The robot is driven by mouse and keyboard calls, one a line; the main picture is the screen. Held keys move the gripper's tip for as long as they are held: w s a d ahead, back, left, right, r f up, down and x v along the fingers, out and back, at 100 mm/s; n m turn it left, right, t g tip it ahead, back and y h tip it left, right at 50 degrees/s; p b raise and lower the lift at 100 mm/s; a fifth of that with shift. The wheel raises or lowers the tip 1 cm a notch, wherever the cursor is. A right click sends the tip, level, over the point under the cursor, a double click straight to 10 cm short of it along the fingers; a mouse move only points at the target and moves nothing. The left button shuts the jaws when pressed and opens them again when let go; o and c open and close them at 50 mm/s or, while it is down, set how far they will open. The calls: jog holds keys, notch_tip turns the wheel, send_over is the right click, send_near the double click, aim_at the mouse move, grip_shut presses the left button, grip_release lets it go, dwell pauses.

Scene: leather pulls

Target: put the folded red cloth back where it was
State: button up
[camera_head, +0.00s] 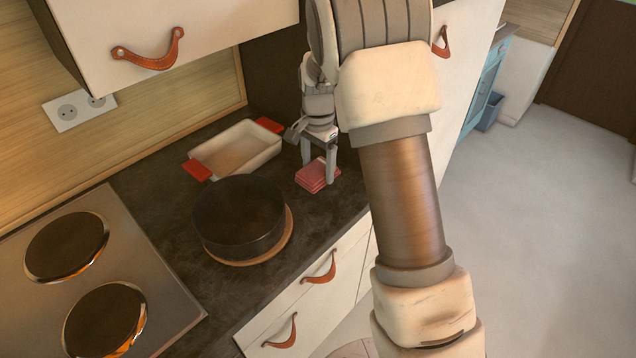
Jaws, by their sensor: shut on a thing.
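The folded red cloth (312,177) is at the right end of the dark countertop, to the right of the black pot. My gripper (319,165) points down at the cloth from above, and its fingers are shut on it. The cloth looks flat and level, at or very close to the counter surface; I cannot tell whether it touches. Part of the cloth is hidden behind the near finger.
A black pot (238,215) stands on a round wooden board (283,243) left of the cloth. A white baking dish with red handles (235,150) lies behind. Hot plates (66,246) are at left. A cabinet with a leather pull (148,52) overhangs the counter.

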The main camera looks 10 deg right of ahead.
jog(key=shift+f, duration=2.35)
jog(key=shift+f, duration=0.2)
jog(key=o, duration=1)
jog(key=shift+r, duration=0.1)
